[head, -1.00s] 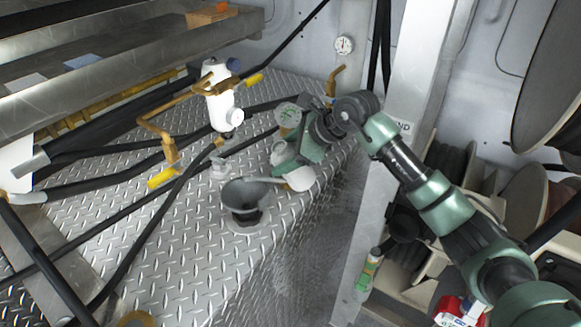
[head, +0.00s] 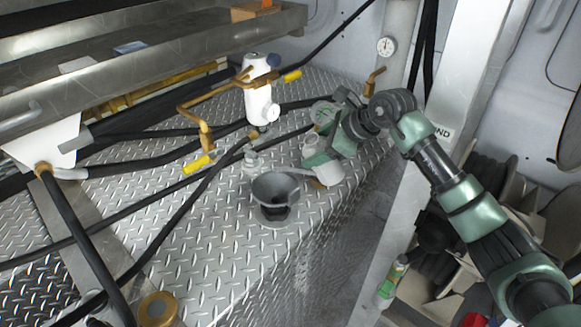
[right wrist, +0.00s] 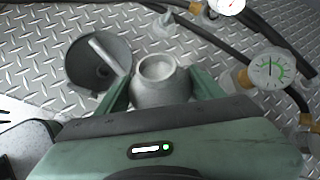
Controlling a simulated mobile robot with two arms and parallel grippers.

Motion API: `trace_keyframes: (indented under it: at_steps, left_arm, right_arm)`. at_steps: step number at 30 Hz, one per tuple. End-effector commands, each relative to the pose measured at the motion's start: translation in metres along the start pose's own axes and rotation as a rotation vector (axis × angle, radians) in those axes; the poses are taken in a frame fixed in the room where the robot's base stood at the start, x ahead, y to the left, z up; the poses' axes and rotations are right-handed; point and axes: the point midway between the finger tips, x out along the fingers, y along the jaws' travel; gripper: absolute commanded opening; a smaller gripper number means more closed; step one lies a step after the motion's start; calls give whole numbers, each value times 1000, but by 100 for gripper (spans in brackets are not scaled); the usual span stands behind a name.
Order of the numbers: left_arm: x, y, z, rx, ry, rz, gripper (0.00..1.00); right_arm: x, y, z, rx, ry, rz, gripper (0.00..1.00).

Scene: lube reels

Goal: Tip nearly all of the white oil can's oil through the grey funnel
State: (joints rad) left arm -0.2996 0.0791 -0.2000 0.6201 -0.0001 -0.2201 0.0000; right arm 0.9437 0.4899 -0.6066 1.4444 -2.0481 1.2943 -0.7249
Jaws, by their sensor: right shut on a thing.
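The white oil can (head: 326,173) is held by my right gripper (head: 322,158), just right of the grey funnel (head: 275,187). In the right wrist view, the can's pale round body (right wrist: 160,88) sits between the two green fingers of my right gripper (right wrist: 160,92). The can's spout reaches left over the funnel (right wrist: 88,72), with its end above the bowl. The can looks tilted in the head view; how far is hard to tell. No oil stream can be made out. The funnel stands upright on the diamond-plate deck. My left gripper is not in view.
A white valve body (head: 258,100) with brass pipes and yellow handles stands behind the funnel. A round gauge (head: 323,112) is close behind my right gripper, also in the wrist view (right wrist: 270,70). Black hoses (head: 175,222) cross the deck. The deck's edge drops off at the right.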

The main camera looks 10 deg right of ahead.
Motion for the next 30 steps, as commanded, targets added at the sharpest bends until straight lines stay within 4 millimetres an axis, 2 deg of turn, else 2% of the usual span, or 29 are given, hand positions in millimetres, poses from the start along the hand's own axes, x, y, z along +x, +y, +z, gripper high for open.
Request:
trace_keyframes:
  at_steps: [18,30]
  left_arm:
    - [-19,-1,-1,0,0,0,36]
    - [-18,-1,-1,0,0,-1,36]
  right_arm:
    - [-33,39,-9,-47,98,-10,0]
    - [-33,41,-9,-50,104,-10,0]
